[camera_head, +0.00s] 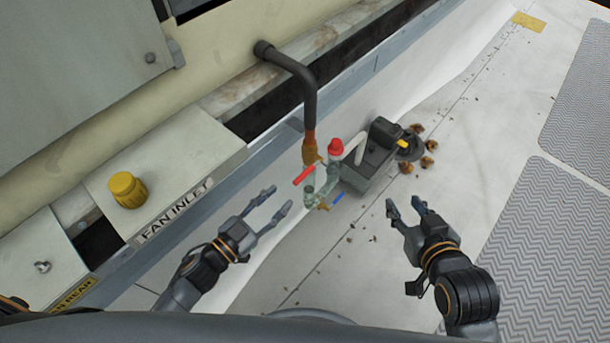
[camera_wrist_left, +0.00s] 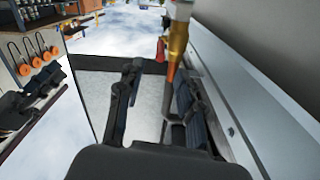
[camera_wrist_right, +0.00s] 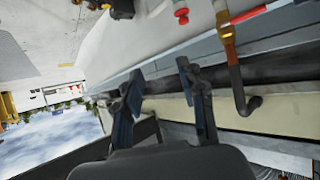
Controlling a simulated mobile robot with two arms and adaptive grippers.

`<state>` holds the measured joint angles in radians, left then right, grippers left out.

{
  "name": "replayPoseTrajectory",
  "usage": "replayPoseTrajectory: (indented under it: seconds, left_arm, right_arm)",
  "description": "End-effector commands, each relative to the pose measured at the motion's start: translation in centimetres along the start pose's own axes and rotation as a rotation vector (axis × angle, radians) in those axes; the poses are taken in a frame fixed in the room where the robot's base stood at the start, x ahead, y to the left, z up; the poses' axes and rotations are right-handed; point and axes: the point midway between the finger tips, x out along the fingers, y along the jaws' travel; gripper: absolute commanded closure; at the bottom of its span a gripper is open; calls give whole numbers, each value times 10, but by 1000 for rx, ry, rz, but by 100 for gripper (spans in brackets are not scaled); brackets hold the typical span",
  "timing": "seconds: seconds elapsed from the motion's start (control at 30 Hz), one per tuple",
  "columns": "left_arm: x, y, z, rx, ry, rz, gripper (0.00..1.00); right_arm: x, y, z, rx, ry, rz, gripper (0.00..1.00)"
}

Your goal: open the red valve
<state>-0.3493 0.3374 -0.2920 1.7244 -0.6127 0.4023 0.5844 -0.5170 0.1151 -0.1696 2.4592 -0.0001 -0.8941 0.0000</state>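The red valve handle (camera_head: 304,176) sits on a pipe assembly below a dark bent pipe (camera_head: 300,77) with a brass section. A blue handle (camera_head: 338,198) is on the same assembly, lower right. In the right wrist view the red handle (camera_wrist_right: 249,15) is at the top, beside the brass pipe. In the left wrist view a red part (camera_wrist_left: 161,49) shows beside the brass pipe; I cannot tell if it is the handle. My left gripper (camera_head: 279,200) is open and empty, left of the valve. My right gripper (camera_head: 404,208) is open and empty, to its right.
A red-capped fitting (camera_head: 335,147) and a dark pump box (camera_head: 374,151) stand just right of the valve. A yellow knob (camera_head: 127,189) is on the fan inlet ledge (camera_head: 190,175) at left. The pale floor at right is mostly open, with brown debris.

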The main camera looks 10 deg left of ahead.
Motion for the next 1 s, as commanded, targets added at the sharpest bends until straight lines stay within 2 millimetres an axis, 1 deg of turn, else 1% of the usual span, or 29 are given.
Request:
replayPoseTrajectory:
  seconds: [0.03, 0.2, 0.3, 0.43, 0.5, 0.63, 0.93, 0.97, 1.0]
  left_arm:
    - [13, 0, 1, 2, 5, 0, 64]
    - [50, 0, 1, 1, 4, -1, 64]
    - [70, 0, 1, 2, 3, -1, 64]
    - [89, 0, 2, 1, 1, -1, 64]
    - [96, 0, 2, 1, -1, -1, 64]
    - [104, 0, 1, 0, -1, -1, 64]
    - [105, 0, 1, 0, -2, -1, 64]
    - [105, 0, 1, 0, -2, -1, 70]
    - [105, 0, 1, 0, -2, -1, 78]
  right_arm:
    - [3, -2, -6, 0, 42, -3, 60]
    - [5, -5, -36, 0, 192, -12, 60]
    - [3, -8, -52, 0, 279, -17, 60]
    - [0, -10, -69, 1, 368, -22, 60]
    - [-2, -11, -75, 2, 404, -24, 60]
    - [-4, -12, -82, 2, 441, -27, 60]
    - [-5, -12, -85, 2, 452, -27, 60]
    - [-5, -12, -85, 2, 452, -27, 60]
    - [-5, -12, -85, 2, 451, -27, 60]
